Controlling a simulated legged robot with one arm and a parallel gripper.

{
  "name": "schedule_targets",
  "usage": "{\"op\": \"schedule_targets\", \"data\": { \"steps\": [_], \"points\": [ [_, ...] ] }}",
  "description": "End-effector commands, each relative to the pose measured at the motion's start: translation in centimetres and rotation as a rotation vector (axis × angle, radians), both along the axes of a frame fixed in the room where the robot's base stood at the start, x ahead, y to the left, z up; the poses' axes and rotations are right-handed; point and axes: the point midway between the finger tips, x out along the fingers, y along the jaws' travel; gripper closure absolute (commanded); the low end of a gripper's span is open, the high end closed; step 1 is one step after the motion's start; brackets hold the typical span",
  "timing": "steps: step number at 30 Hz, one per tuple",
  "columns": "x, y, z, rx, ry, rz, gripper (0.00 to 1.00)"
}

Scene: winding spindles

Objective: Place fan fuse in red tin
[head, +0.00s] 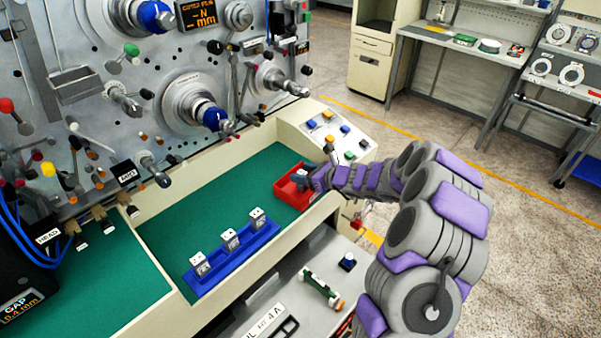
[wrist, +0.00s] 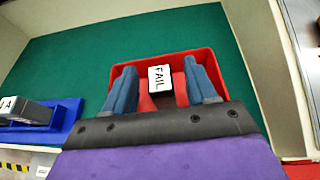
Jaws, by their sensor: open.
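The red tin (head: 286,193) sits at the far right end of the green bench bed; it also shows in the wrist view (wrist: 224,88). A fuse with a white top (wrist: 159,77) is in the tin, between my fingers. Its label looks like FAN or FAIL; the last letters are hard to read. My gripper (wrist: 159,68) is open, reaching down into the tin, with a finger on each side of the fuse. Whether either finger touches it is unclear. In the head view, my gripper (head: 307,182) partly hides the tin and fuse.
A blue rack (head: 245,249) with three grey, white-topped fuses (head: 230,239) stands on the green bed (head: 180,222), left of the tin. A cream wall (head: 310,217) edges the bed. A button panel (head: 328,133) stands behind the tin. Spindles and knobs project from the machine face.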

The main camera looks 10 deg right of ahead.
Motion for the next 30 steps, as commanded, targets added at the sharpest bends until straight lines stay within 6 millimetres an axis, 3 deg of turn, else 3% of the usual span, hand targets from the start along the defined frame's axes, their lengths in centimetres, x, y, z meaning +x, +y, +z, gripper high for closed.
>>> {"op": "schedule_targets", "data": {
  "steps": [12, 19, 26, 30],
  "points": [
    [-5.6, -5.2, 3.5, 0.000, -0.002, -0.003, 0.43],
    [-7.0, -6.4, 4.1, -0.001, -0.002, -0.001, 0.43],
    [-7.5, -5.5, 4.7, -0.016, -0.017, 0.032, 0.43],
    [-9.4, -1.1, 7.9, -0.097, -0.101, 0.198, 0.43]
  ]
}}
